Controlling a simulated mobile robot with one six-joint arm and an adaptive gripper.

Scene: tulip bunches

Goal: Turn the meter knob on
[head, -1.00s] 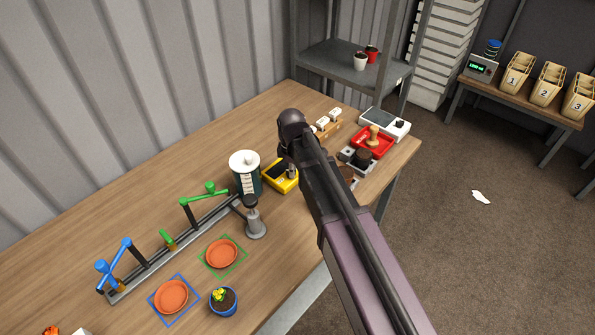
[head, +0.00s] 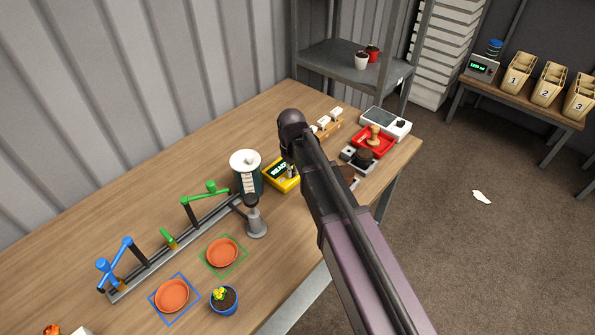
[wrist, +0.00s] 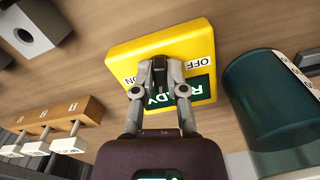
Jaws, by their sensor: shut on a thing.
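The yellow meter (head: 284,187) stands on the wooden table, partly behind my arm in the head view. Its dark green display shows READY in pale letters. In the wrist view the meter (wrist: 125,45) fills the upper middle, with an OFF label on the right and an ON label on the left. My gripper (wrist: 158,75) is over the meter's face, shut on the dark knob (wrist: 158,66) between its fingertips. The fingers cover most of the knob and part of the display, so which label the knob points at is hard to tell.
A dark green canister (head: 246,177) stands close to the meter's left. A grey rail with green and blue levers (head: 170,247) lies further left. A wooden rack (wrist: 60,116) with white-tagged pieces and a red tray (head: 388,139) are beyond my arm. The table's back left is clear.

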